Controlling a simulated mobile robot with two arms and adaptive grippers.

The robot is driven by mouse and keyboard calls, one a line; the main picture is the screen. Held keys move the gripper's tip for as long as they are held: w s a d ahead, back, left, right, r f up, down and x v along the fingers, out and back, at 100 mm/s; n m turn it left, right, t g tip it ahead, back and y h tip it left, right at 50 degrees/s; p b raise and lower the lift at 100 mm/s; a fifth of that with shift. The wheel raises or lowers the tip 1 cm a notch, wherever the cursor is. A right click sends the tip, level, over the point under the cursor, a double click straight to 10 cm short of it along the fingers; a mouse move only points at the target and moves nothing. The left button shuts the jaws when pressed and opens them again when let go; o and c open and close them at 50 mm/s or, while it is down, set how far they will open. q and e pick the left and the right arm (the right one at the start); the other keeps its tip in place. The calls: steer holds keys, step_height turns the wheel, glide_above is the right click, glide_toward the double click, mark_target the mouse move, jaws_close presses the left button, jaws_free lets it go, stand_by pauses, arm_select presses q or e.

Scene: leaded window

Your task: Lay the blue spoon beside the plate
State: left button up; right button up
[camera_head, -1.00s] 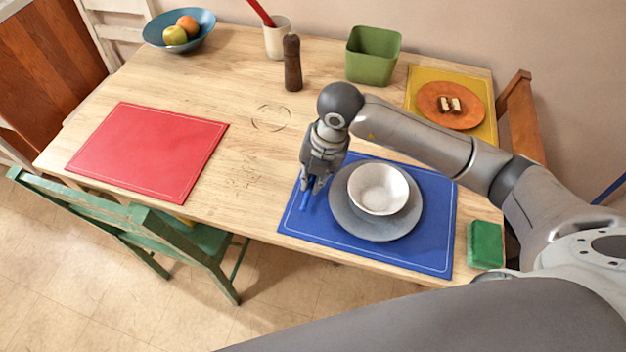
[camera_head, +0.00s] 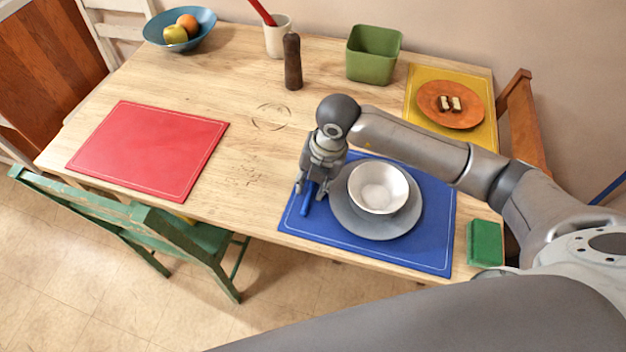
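The blue spoon (camera_head: 307,196) shows under my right gripper, at the left part of the blue placemat (camera_head: 425,250), left of the plate. Part of it is hidden by the gripper. The grey plate (camera_head: 375,230) lies on the blue placemat with a white bowl (camera_head: 379,187) on it. My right gripper (camera_head: 309,191) points down over the spoon, its fingers apart on either side of it. Whether the spoon fully rests on the mat is hard to tell. My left gripper is not in view.
A red placemat (camera_head: 150,150) lies bare at the left. A pepper mill (camera_head: 292,62), a cup (camera_head: 278,38) and a green bin (camera_head: 373,55) stand at the back. A green sponge (camera_head: 484,244) lies at the right edge. The table's middle is clear.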

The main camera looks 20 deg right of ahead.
steer(key=shift+r, duration=0.1)
step_height(320, 180, up, 12)
steer(key=s+d, duration=0.1)
steer(key=d, duration=0.1)
steer(key=shift+s+f, duration=0.15)
steer(key=shift+f, duration=0.05)
stand_by(0.5)
